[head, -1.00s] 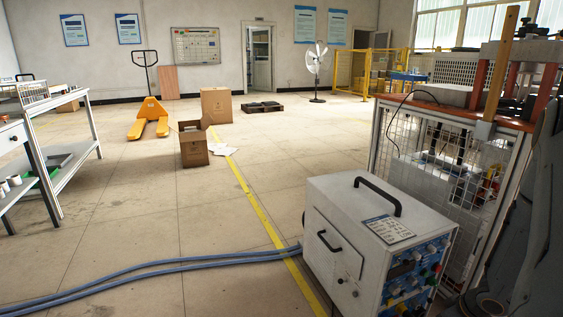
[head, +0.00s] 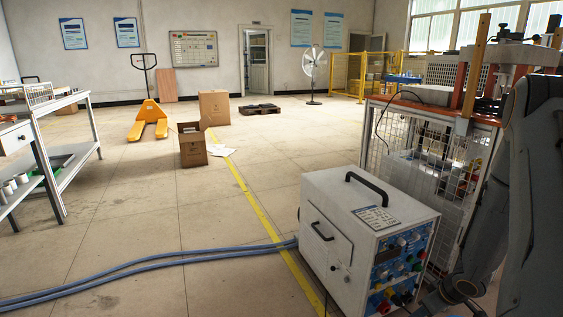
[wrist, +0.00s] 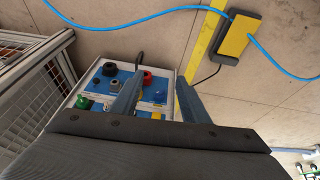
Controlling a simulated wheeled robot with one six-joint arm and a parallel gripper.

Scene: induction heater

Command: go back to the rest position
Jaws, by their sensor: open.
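My gripper (wrist: 160,80) is open in the wrist view, with its two blue-grey fingers apart and nothing held between them. It hangs over the blue control panel (wrist: 150,92) of the induction heater. The panel carries a red knob (wrist: 148,77), a green knob and several dark ones; the fingers and wrist cover part of it. I cannot tell the gap between fingers and panel. In the head view the heater is a white box (head: 335,232) with a black top handle. My arm (head: 500,200) stands at the right there, and my gripper cannot be made out.
A caged machine (head: 425,150) stands close behind the heater. Blue hoses (head: 180,263) cross the floor to the left. A yellow foot pedal (wrist: 238,37) lies on the floor. A shelf table (head: 75,170) and cardboard box (head: 193,148) stand farther off. The middle floor is clear.

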